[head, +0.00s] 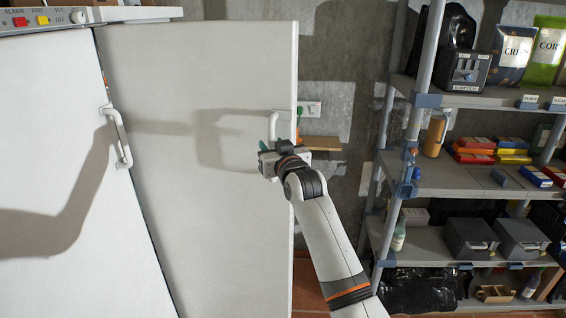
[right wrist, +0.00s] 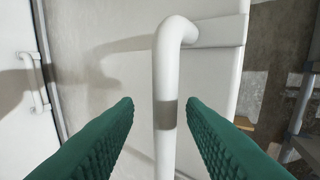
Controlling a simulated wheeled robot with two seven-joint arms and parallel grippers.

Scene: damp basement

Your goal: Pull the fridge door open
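The white fridge door (head: 215,80) stands in the middle of the head view, with a white bar handle (head: 285,115) at its right edge. The door looks shut. In the right wrist view the handle (right wrist: 166,75) runs upright and bends right to its mount at the top. My right gripper (head: 270,152) is at the handle, open. Its two green fingers lie on either side of the bar, with a gap visible on each side. The gripper hides the lower part of the handle in the head view. My left gripper is not in view.
A second white door (head: 60,170) with its own handle (head: 122,140) stands at left, below a control panel (head: 50,20). A grey shelf rack (head: 450,180) with boxes, bags and bottles stands close at right. A socket (head: 310,109) and small wooden shelf (head: 320,143) are behind.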

